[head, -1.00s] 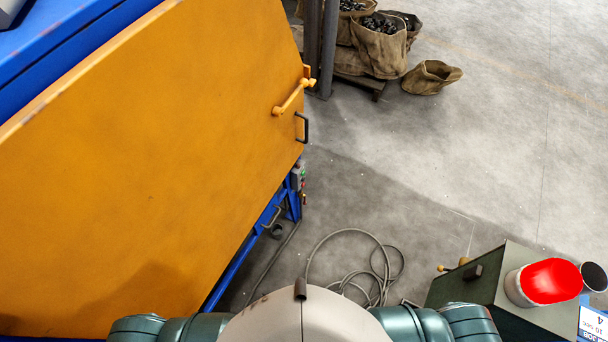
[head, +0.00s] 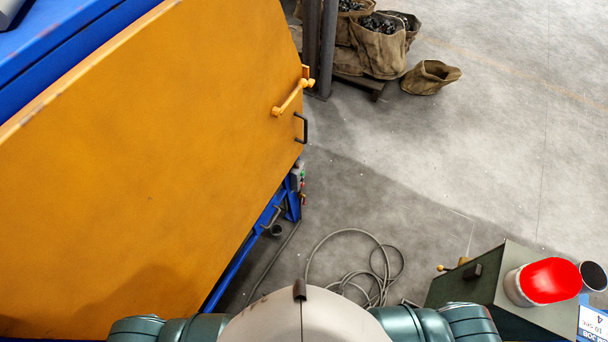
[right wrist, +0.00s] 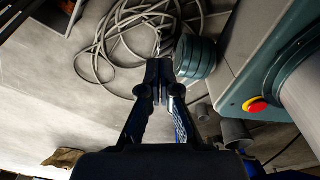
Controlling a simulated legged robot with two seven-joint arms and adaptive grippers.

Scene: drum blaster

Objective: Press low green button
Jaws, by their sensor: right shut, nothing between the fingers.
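A small grey control box (head: 298,177) sits on the blue frame at the right edge of the big orange machine door in the head view. A tiny green button (head: 301,182) shows on its side, with red spots near it; they are too small to tell apart well. My right gripper (right wrist: 161,92) is shut and empty in the right wrist view, with cable and floor beyond it. The control box cannot be made out in the right wrist view. Neither gripper shows in the head view.
The orange door (head: 150,160) with its handle fills the left. Coiled cable (head: 375,270) lies on the floor. A dark green box (head: 470,285) with a red-topped can (head: 548,282) stands at lower right. Sacks (head: 380,50) stand at the back.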

